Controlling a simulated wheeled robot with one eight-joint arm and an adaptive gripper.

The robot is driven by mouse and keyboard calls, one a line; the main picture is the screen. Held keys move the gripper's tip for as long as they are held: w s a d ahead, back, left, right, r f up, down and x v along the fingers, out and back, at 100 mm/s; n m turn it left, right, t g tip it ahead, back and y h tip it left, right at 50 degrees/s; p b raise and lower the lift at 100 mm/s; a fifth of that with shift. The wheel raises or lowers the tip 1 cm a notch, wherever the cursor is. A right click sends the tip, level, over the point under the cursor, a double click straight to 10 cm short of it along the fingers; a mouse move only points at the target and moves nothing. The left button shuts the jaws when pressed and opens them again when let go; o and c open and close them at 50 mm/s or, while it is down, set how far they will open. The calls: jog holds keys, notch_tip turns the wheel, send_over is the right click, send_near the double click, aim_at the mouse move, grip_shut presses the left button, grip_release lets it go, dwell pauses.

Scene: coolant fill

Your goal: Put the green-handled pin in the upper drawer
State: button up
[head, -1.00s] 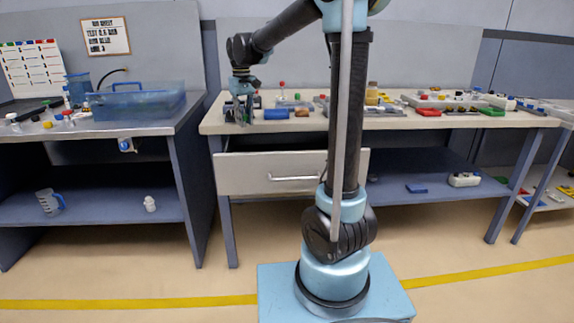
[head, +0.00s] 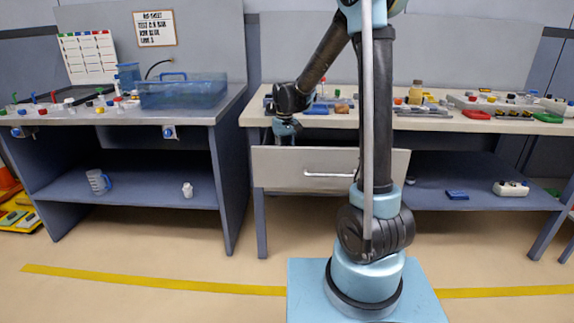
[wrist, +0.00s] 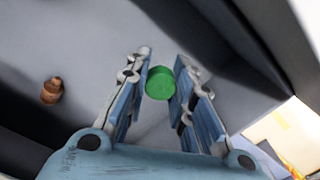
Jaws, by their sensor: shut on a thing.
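The green-handled pin (wrist: 160,83) shows in the wrist view as a round green end between my fingertips; the rest of it is hidden. My gripper (wrist: 161,88) is shut on it. The wrist view looks down into a grey-walled space that appears to be the inside of the upper drawer. In the head view the drawer (head: 330,168) is pulled out below the right bench top, its pale front with a bar handle facing me. My gripper (head: 285,140) points down just behind the left part of that front, its fingertips hidden by it.
A small brown fitting (wrist: 51,92) lies on the grey floor in the wrist view, left of my fingers. Dark walls border this floor. The right bench top (head: 440,121) above holds many parts. A blue bin (head: 183,93) stands on the left bench.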

jog(key=shift+f, duration=2.15)
jog(key=o, duration=0.9)
notch_tip(320, 180, up, 12)
jog(key=shift+w+r, duration=0.1)
